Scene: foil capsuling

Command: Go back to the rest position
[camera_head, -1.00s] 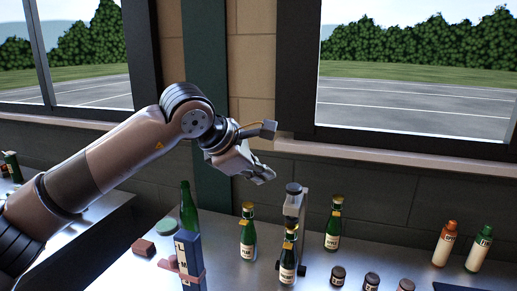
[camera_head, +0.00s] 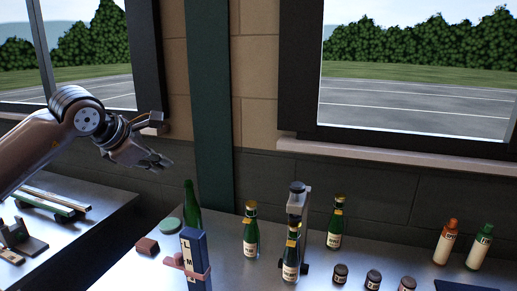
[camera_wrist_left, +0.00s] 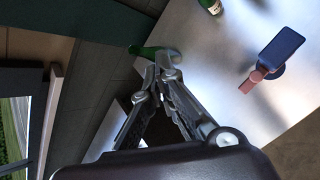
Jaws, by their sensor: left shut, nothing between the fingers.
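My left gripper (camera_head: 158,160) is raised in the air above the gap between the two metal tables, left of the bottles in the head view. In the left wrist view my left gripper (camera_wrist_left: 168,68) has its fingertips together with nothing between them. My right gripper is not in view. A green bottle without a label (camera_head: 190,210) stands on the right table, below and right of the left gripper. It shows partly behind the fingertips in the wrist view (camera_wrist_left: 146,51).
A blue box-like holder (camera_head: 196,262) with a pink clamp stands at the table's front. Labelled bottles (camera_head: 250,238) surround a grey upright device (camera_head: 299,208). Small dark jars (camera_head: 340,276) and two squeeze bottles (camera_head: 446,243) stand at right. The left table (camera_head: 95,225) holds dark fixtures.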

